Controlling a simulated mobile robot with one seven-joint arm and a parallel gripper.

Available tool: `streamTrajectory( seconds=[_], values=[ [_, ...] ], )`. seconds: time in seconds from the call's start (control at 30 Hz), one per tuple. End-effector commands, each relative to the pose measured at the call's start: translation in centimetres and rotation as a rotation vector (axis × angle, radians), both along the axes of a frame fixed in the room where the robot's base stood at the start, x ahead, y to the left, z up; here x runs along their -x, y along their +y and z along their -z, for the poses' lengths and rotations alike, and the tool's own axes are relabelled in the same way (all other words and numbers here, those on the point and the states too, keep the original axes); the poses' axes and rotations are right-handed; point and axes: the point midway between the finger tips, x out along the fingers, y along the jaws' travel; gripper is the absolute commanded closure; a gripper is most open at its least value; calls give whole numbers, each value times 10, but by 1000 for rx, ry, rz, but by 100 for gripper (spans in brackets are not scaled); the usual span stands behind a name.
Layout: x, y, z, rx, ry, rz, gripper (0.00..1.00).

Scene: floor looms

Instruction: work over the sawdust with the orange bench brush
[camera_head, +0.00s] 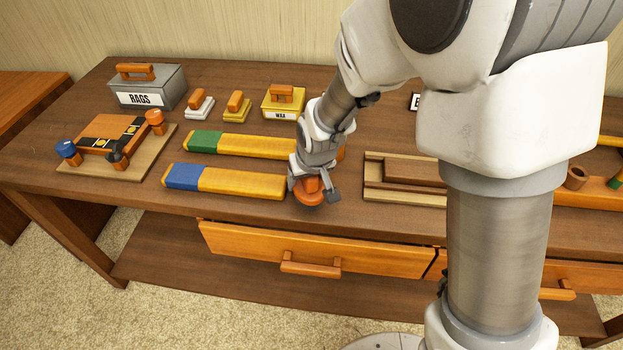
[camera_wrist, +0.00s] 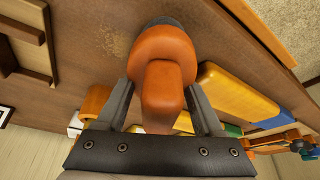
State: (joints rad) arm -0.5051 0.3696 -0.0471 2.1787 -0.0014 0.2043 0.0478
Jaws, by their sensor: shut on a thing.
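The orange bench brush (camera_head: 309,191) is upright in my gripper (camera_head: 315,184), low over the workbench near its front edge. In the wrist view the brush (camera_wrist: 164,62) has a rounded orange body, a block handle and a dark tip. My gripper (camera_wrist: 162,95) is shut on the handle, one finger on each side. The sawdust (camera_wrist: 115,42) is a pale speckled patch on the brown top, just left of the brush in the wrist view. I cannot make it out in the head view. Whether the bristles touch the wood is unclear.
Yellow bars with a blue end (camera_head: 240,182) and a green end (camera_head: 250,146) lie left of the brush. A wooden frame (camera_head: 400,198) lies to the right. The grey RAGS box (camera_head: 150,86), yellow WAX box (camera_head: 283,104) and clamp board (camera_head: 90,166) stand farther left and back.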

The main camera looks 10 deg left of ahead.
Motion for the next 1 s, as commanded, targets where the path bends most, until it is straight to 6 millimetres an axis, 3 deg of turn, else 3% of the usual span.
streamTrajectory(
  seconds=[1.0],
  values=[
    [1,-71,-1,-2,-4,5,100]
  ],
)
